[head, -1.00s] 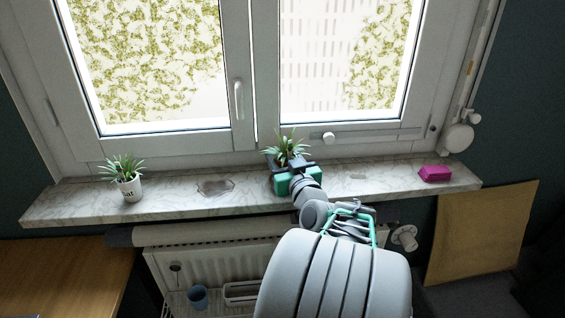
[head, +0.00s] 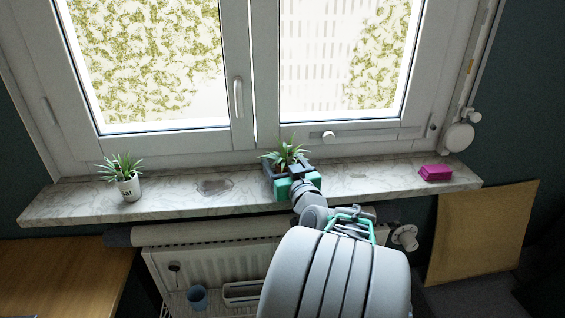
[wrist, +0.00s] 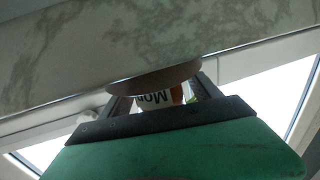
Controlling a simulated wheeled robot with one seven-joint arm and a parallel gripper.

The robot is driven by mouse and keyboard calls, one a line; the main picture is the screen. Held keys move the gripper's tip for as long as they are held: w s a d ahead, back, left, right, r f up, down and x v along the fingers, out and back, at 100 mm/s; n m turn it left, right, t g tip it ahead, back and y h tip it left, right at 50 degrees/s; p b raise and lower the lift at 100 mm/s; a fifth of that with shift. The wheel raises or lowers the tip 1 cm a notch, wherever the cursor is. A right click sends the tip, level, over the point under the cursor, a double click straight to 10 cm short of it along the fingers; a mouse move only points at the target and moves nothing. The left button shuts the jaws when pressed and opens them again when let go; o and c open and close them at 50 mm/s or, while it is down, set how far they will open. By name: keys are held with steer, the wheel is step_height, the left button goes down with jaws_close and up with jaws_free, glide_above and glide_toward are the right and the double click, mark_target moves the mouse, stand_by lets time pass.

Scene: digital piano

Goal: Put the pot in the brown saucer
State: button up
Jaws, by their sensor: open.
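The pot's green plant (head: 287,154) rises from between my gripper's dark fingers in the head view, right of the sill's middle. The pot is hidden there behind the gripper. In the wrist view, which is upside down, the white lettered pot (wrist: 152,100) shows between the fingers, and the grey-brown saucer (wrist: 155,78) is a round disc at its base, over the marble. The pot appears to stand upright on the saucer; their exact contact is hard to see. My gripper (head: 288,170) is open around the pot, low at the sill.
A second white lettered pot with a plant (head: 129,188) stands at the left of the marble sill (head: 100,206). A brownish flat patch (head: 215,187) lies between. A magenta box (head: 435,173) sits at the right end. The window stands close behind.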

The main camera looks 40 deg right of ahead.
steer(key=shift+r, duration=0.2)
steer(key=shift+s+p, duration=0.2)
steer(key=shift+p, duration=0.1)
steer(key=b+v, duration=0.2)
steer(key=v, duration=0.9)
steer(key=shift+s+a, duration=0.2)
steer(key=shift+s, duration=0.05)
